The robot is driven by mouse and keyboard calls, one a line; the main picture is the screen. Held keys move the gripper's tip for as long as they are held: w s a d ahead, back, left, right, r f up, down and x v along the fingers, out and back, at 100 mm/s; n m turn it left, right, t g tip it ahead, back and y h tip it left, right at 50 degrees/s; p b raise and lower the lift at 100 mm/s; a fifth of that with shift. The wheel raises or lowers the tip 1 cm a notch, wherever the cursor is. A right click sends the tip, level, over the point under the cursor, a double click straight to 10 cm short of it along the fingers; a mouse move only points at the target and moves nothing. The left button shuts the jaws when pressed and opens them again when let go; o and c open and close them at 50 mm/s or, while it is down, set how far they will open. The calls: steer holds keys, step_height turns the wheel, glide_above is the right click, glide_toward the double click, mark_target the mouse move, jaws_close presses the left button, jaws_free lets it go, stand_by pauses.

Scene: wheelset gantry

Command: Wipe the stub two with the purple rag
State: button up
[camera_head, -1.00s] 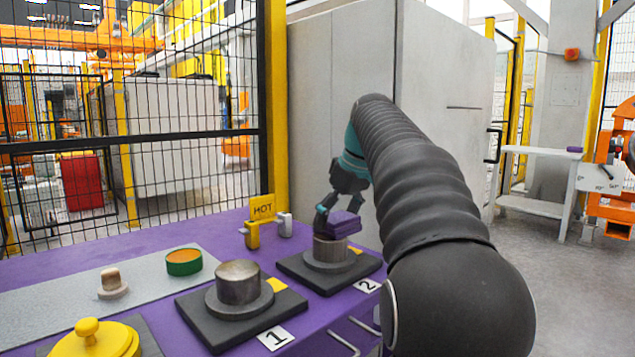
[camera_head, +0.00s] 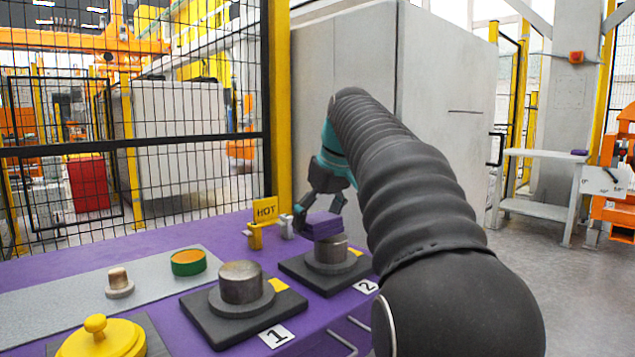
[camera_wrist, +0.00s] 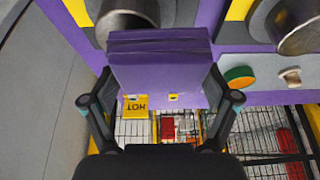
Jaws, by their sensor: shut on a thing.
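The purple rag (camera_head: 322,226) is a folded, block-like pad, held between the fingers of my gripper (camera_head: 318,216). It is at the top of stub two (camera_head: 331,251), shifted toward the stub's left side; I cannot tell whether they touch. Stub two is a short grey metal cylinder on a round flange and a dark plate marked 2. In the wrist view the rag (camera_wrist: 160,75) fills the space between my two fingers and partly covers stub two (camera_wrist: 124,18) behind it.
Stub one (camera_head: 241,283) stands to the left on its own plate. A yellow HOT sign (camera_head: 265,211) with small clamps is just behind. A green ring (camera_head: 188,263), a small knobbed piece (camera_head: 119,284) and a yellow lid (camera_head: 100,341) are on the left. A cabinet (camera_head: 345,60) rises behind my arm.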

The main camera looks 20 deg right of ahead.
step_height(320, 180, up, 4)
steer(key=p, duration=0.3)
steer(key=shift+r, duration=1.1)
